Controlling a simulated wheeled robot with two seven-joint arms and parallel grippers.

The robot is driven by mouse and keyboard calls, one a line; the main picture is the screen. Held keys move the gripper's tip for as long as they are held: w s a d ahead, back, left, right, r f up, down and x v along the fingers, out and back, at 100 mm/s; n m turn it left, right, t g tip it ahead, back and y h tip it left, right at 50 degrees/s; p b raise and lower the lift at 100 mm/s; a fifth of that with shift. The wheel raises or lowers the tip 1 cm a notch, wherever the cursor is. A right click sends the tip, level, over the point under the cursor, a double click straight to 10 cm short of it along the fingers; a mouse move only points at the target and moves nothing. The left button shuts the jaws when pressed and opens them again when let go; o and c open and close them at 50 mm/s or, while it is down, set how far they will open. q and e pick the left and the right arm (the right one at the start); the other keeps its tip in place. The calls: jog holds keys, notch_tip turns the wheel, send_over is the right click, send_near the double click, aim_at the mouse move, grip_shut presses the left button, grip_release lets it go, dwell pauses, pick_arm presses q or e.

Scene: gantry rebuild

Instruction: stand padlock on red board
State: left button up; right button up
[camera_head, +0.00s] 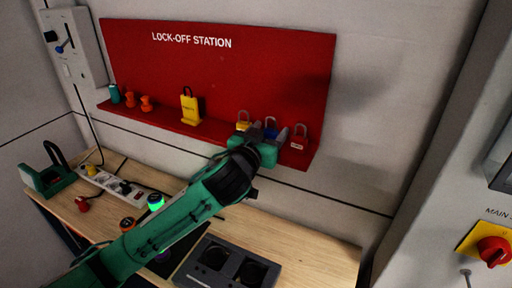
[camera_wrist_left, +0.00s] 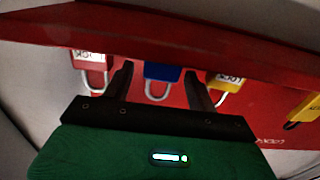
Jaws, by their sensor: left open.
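The red lock-off board (camera_head: 220,75) hangs on the wall with a red shelf along its bottom edge. A blue padlock (camera_head: 270,129) stands on the shelf, partly hidden by my left gripper (camera_head: 267,137). A yellow padlock (camera_head: 242,124) is to its left and a red padlock (camera_head: 299,140) to its right. The left wrist view is upside down; there the blue padlock (camera_wrist_left: 163,72) sits between the two open fingers, with the red padlock (camera_wrist_left: 90,60) and yellow padlock (camera_wrist_left: 226,83) outside them. I cannot tell whether the fingers touch the blue padlock. My right gripper is out of view.
A yellow tag holder (camera_head: 190,108), orange items (camera_head: 147,103) and a teal item (camera_head: 115,94) stand farther left on the shelf.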

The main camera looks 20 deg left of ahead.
pick_arm(q)
jog(key=s+a+b, duration=0.2)
jog(key=s, duration=0.8)
jog(key=shift+b, duration=0.4)
jog(key=shift+s, duration=0.1)
